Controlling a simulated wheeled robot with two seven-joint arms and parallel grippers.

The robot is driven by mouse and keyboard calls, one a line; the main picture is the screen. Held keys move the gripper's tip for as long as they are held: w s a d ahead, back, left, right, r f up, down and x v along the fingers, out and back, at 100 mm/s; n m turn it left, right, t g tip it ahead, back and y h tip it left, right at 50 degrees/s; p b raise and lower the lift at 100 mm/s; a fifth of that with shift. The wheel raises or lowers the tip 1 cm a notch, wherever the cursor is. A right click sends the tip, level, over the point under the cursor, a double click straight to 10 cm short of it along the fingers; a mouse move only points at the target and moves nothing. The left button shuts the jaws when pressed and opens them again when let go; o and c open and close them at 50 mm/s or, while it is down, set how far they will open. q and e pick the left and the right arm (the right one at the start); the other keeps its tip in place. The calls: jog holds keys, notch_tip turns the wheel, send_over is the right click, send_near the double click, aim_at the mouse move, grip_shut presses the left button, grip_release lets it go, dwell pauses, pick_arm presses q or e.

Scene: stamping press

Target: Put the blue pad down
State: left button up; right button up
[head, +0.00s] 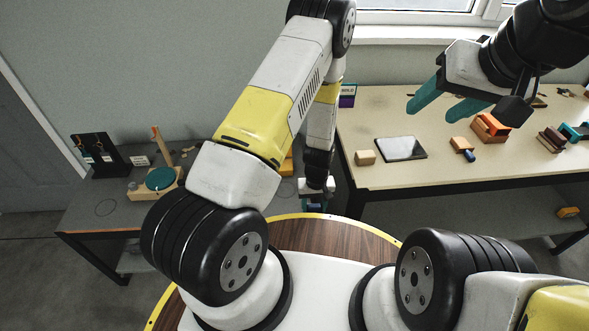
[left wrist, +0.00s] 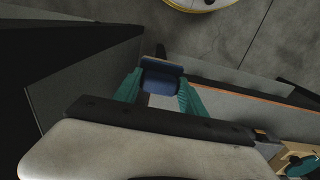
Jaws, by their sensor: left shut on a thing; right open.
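My left gripper (head: 314,204) is low in the middle of the head view, beside the left end of the light table, and is mostly hidden by its own wrist. In the left wrist view its teal fingers (left wrist: 160,90) are shut on the blue pad (left wrist: 160,83), one finger on each side. The pad is a small blue block with a brownish strip along its far edge. Darker floor or structure lies beneath it; I cannot tell whether it touches anything. My right gripper (head: 447,103) is open and empty above the light table, its teal fingers pointing left.
The light table (head: 400,115) holds a wooden block (head: 365,157), a dark-framed plate (head: 400,148), an orange and wood block (head: 490,127) and a small blue-ended piece (head: 462,146). The grey table (head: 100,215) at left holds a wooden stand with a green disc (head: 160,179).

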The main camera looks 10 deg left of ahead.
pick_arm(q)
jog(key=w+a, duration=0.3)
jog(key=w+a+f, duration=0.1)
jog(key=w+a, duration=0.2)
jog(key=a, duration=0.1)
jog(key=w+a, duration=0.3)
jog(key=shift+a+f, duration=0.15)
jog(key=shift+a, duration=0.2)
jog(key=shift+w+a+f, duration=0.15)
jog(key=shift+f, duration=0.75)
jog(key=shift+w+a+f, duration=0.1)
jog(key=shift+w+f, duration=0.05)
jog(key=shift+f, duration=0.7)
jog(key=shift+f, duration=0.2)
jog(key=o, duration=1.3)
